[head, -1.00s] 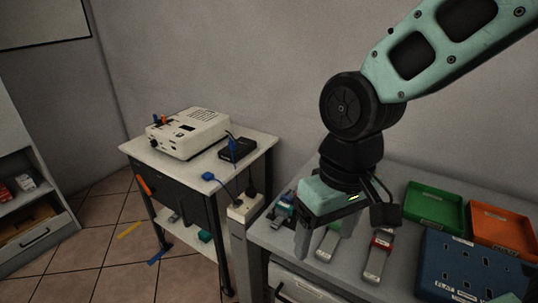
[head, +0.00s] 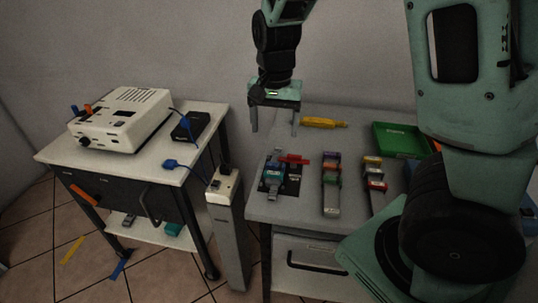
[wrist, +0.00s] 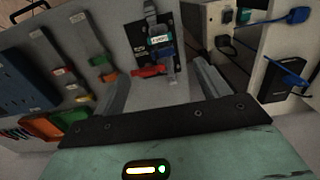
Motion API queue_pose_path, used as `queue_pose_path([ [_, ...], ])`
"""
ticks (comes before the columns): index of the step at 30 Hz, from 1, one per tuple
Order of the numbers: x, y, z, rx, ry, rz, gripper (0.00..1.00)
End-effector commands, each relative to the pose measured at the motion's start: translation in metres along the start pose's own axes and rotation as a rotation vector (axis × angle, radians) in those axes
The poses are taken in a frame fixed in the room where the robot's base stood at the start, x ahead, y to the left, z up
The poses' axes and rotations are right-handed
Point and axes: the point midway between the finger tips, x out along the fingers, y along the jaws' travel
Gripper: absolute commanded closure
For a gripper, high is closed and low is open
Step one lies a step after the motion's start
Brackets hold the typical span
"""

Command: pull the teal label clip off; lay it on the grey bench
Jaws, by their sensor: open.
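A teal label clip (head: 273,170) sits with other coloured clips on a grey strip over a black plate, at the left of the grey bench (head: 300,216). The teal clip, with a white label, also shows in the wrist view (wrist: 159,41), between and beyond my fingers. A red piece (wrist: 147,71) lies close beside it. My gripper (head: 274,129) is open and empty, with its fingers pointing down. It hangs above the back left of the bench, apart from the clip.
Two more grey strips with coloured clips (head: 331,185) lie to the right. A yellow tool (head: 322,123) and a green tray (head: 400,138) are at the back. A socket post (head: 225,190) stands left of the bench, with cables and a white device (head: 120,118) beyond.

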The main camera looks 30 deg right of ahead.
Motion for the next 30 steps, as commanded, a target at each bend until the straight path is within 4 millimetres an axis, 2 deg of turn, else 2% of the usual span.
queue_pose_path([
  [3,0.024,0.001,0.0,0.001,-0.002,0.004,0.25],
  [18,0.119,0.001,0.001,-0.001,-0.002,0.005,0.25],
  [24,0.144,0.001,0.001,-0.002,-0.001,0.003,0.25],
  [30,0.153,0.0,0.001,-0.003,0.001,0.001,0.25],
])
